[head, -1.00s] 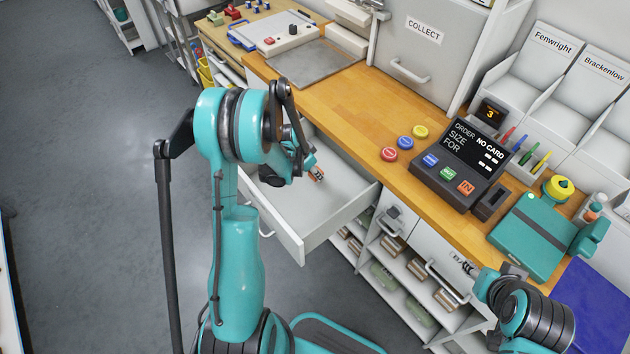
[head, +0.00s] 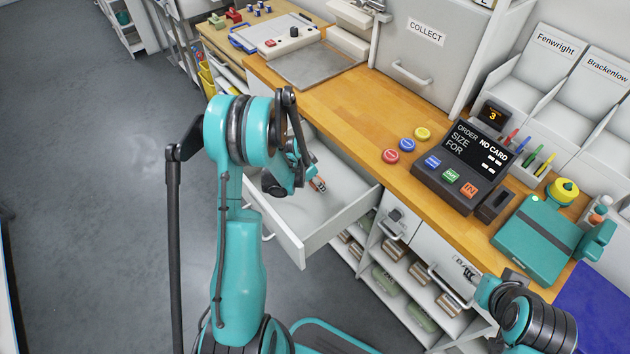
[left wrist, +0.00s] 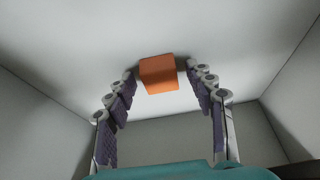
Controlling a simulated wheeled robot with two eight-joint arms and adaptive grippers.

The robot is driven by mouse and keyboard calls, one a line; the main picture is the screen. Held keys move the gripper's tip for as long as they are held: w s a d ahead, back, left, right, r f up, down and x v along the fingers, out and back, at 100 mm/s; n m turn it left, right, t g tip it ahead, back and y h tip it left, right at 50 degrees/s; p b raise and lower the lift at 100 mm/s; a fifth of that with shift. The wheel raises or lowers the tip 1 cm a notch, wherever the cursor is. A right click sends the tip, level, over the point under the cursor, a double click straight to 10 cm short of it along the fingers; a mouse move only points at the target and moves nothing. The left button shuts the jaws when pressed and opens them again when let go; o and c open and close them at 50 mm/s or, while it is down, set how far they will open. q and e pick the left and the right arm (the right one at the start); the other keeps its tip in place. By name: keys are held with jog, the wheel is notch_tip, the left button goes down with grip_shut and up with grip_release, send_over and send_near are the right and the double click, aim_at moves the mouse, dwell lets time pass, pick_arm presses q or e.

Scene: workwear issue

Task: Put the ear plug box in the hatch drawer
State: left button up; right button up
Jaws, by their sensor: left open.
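The hatch drawer (head: 345,216) is pulled out under the counter. The ear plug box, a small orange block, is inside it; it shows in the left wrist view (left wrist: 158,74) and in part in the head view (head: 319,184). It appears to lie on the drawer floor. My left gripper (left wrist: 160,82) is open in the drawer, with its fingers on either side of the box and a visible gap at each. In the head view my left arm partly hides this gripper (head: 312,180). My right gripper (head: 467,270) is by the counter's front edge, small and unclear.
The wooden counter (head: 345,115) holds an order terminal (head: 462,165), several coloured buttons (head: 391,156) and a teal device (head: 537,238). A grey COLLECT hatch (head: 415,55) stands behind. Shelves with rolled goods (head: 420,311) are below, right of the drawer.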

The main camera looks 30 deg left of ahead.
pick_arm(q)
jog(key=shift+s+r+p, duration=0.1)
jog(key=shift+r+p, duration=0.25)
jog(key=shift+r, duration=0.15)
jog(key=p+v, duration=0.3)
jog(key=v, duration=0.8)
jog(key=s+d+r+n+t+y, duration=0.1)
jog(key=s+d+r, duration=0.2)
jog(key=d+r, duration=0.25)
jog(key=s+d+r+n, duration=0.1)
jog(key=s+d+r, duration=0.25)
jog(key=r, duration=0.35)
jog(key=s+d+r+n+t, duration=0.1)
jog(key=s+d+r, duration=0.1)
jog(key=s, duration=0.3)
jog(key=s+d+r+n+t, duration=0.1)
jog(key=s+d+r, duration=0.2)
jog(key=s+d, duration=0.2)
jog(key=shift+s+n+y, duration=0.25)
jog(key=shift+n+y, duration=0.05)
jog(key=shift+y, duration=0.1)
